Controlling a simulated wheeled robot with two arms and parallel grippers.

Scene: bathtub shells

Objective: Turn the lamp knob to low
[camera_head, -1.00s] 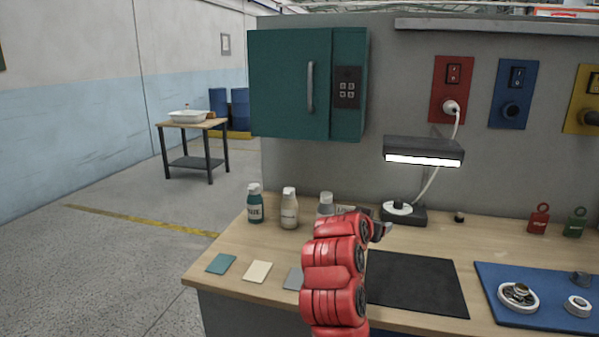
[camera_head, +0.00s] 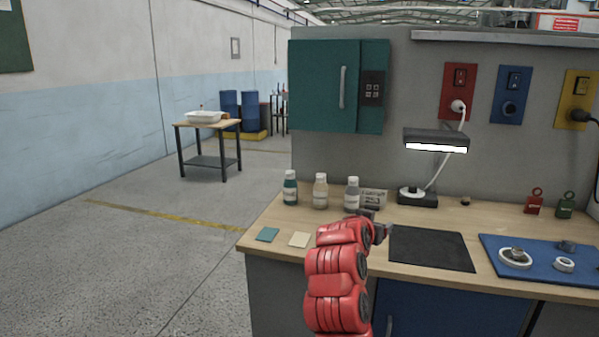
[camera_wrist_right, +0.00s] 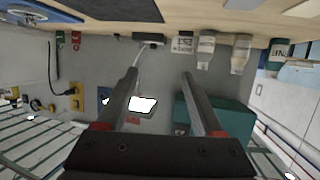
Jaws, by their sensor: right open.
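The desk lamp (camera_head: 435,137) stands lit at the back of the wooden bench, with a dark head over a dark base (camera_head: 428,200). A pale round dial (camera_head: 410,193) shows on the base; its setting is too small to read. My right gripper (camera_head: 375,224) is at the end of the red arm, in front of the lamp and to its left, apart from it. In the right wrist view, which is upside down, my right gripper (camera_wrist_right: 160,74) is open and empty, with the lamp's glowing head (camera_wrist_right: 142,104) seen beyond its fingers. My left gripper is out of view.
Several bottles (camera_head: 320,191) and a small box (camera_head: 373,198) stand left of the lamp. A black mat (camera_head: 432,250) lies in front, with a blue mat (camera_head: 545,280) holding rings to its right. A teal cabinet (camera_head: 325,85) hangs above. The lamp cord (camera_head: 438,176) runs to a red socket panel.

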